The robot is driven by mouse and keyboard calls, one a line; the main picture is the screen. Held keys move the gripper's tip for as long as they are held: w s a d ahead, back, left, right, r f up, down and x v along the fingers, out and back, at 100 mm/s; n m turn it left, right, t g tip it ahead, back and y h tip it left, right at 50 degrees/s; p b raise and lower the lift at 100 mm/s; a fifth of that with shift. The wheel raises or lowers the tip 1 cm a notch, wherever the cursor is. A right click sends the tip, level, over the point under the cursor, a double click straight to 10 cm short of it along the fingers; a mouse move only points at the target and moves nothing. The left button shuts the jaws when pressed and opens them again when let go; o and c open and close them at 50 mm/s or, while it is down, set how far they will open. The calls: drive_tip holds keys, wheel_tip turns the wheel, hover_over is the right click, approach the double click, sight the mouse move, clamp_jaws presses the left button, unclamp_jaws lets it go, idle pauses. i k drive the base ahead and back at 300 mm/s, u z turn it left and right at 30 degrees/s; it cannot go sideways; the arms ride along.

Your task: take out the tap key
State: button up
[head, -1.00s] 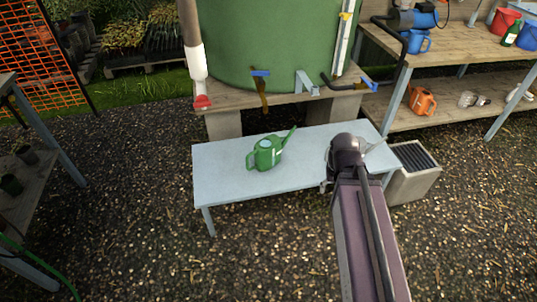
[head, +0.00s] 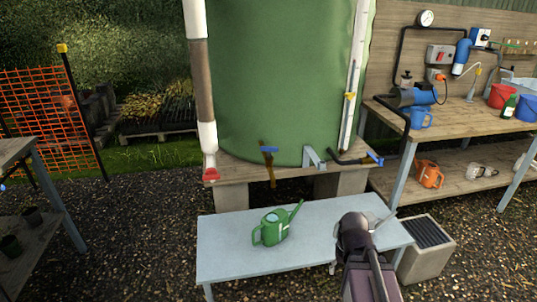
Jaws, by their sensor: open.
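I cannot make out a separate tap key in the head view. A brass tap (head: 268,165) with a blue lever (head: 268,149) sticks out from the front of the green tank (head: 285,80). A second blue lever (head: 376,160) is on a dark pipe at the tank's lower right. My gripper (head: 374,222) is over the right end of the pale blue table (head: 232,263), mostly hidden behind my wrist. It is open, and I see nothing held. It is apart from both levers.
A green watering can (head: 271,229) stands mid-table. A grey box with a dark ribbed top (head: 427,232) stands right of the table. Gravel lies open at left.

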sight(268, 150)
drive_tip(key=u, duration=0.2)
drive_tip(key=i, duration=0.85)
drive_tip(key=z, duration=0.2)
